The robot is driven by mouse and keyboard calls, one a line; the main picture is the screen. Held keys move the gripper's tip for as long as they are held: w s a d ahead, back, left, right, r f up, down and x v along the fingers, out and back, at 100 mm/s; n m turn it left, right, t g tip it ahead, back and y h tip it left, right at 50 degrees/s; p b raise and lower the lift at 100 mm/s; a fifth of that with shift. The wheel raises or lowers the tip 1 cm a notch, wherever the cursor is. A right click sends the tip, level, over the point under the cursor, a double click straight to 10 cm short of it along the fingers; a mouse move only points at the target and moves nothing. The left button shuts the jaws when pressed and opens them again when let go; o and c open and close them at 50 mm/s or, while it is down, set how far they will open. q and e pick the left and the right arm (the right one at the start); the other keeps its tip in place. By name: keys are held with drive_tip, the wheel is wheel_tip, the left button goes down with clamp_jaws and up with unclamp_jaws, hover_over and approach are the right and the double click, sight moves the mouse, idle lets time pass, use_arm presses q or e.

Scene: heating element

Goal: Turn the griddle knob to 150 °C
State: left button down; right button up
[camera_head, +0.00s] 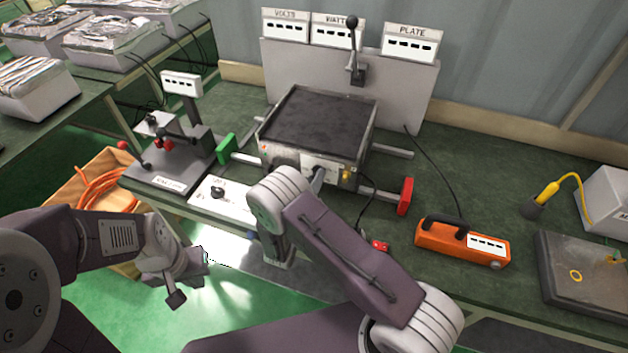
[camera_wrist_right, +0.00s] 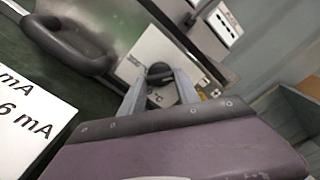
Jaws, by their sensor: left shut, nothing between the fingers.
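The griddle (camera_head: 318,118) is a metal box with a dark flat top, standing on the green bench in the middle of the head view. Its black knob (camera_wrist_right: 159,72) sits on a light front panel marked °C in the right wrist view. My right gripper (camera_wrist_right: 158,82) is open, with its two fingertips on either side of the knob; I see no clear contact. The knob's pointer and the temperature marks are too small to read. In the head view my right arm partly covers the panel. My left gripper (camera_head: 189,275) is shut and empty, below the bench's front edge.
A caution-marked stand (camera_head: 165,178) is left of the griddle. Green (camera_head: 226,149) and red (camera_head: 405,196) blocks flank it. An orange case (camera_head: 462,242) and a dark plate (camera_head: 580,275) are to the right. A VOLTS/WATT/PLATE panel (camera_head: 410,90) with a lever stands behind.

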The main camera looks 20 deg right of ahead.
clamp_jaws()
drive_tip(key=m+b, duration=0.1)
drive_tip(key=m, duration=0.3)
drive_tip(key=shift+f+b, duration=0.1)
drive_tip(key=shift+b, duration=0.25)
drive_tip(key=m+b, duration=0.1)
drive_tip(key=m, duration=0.2)
drive_tip(key=shift+m+b, duration=0.3)
drive_tip(key=shift+m, duration=0.1)
drive_tip(key=m+b, duration=0.3)
drive_tip(key=m, duration=0.2)
drive_tip(key=shift+f, duration=0.1)
drive_tip(key=shift+m+b, duration=1.45)
drive_tip(key=shift+m, duration=0.45)
drive_tip(key=shift+r, duration=0.2)
